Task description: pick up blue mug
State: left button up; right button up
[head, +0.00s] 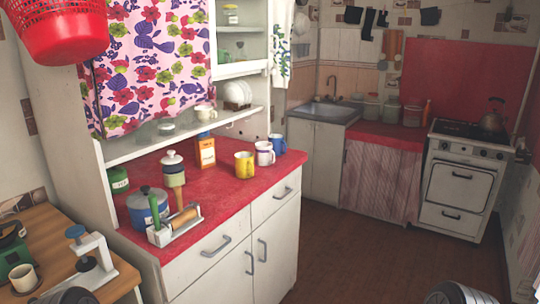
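The blue mug (278,143) stands upright on the red counter top (225,188) of the white cupboard, near its far right corner. It is the rightmost of a row of mugs. A white mug with a dark pattern (264,154) stands just left of it, and a yellow mug (244,165) stands left of that. Neither of my grippers shows in the head view; only rounded dark and grey parts of my arms appear at the bottom edge. No gripper is seen near the mug.
An orange-and-white carton (205,150), a lidded jar (173,170), a blue pot (147,206) and a utensil holder (174,226) stand on the counter. A shelf (185,137) overhangs its back. The brown floor (345,255) to the right is clear. A stove (462,180) stands beyond.

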aim_at(279, 147)
jog(key=i+l+u, duration=0.1)
jog(key=i+l, duration=0.7)
jog(key=l, duration=0.15)
jog(key=i+l+u, duration=0.15)
jog(key=i+l, duration=0.6)
jog(key=l, duration=0.25)
jog(key=i+l+u, duration=0.15)
jog(key=i+l, duration=0.2)
jog(key=l, duration=0.2)
jog(key=i+l, duration=0.35)
jog(key=l, duration=0.2)
jog(key=i+l+u, duration=0.15)
jog(key=i+l, duration=0.2)
jog(key=l, duration=0.25)
jog(key=i+l, duration=0.3)
jog(key=l, duration=0.3)
jog(key=u, duration=0.05)
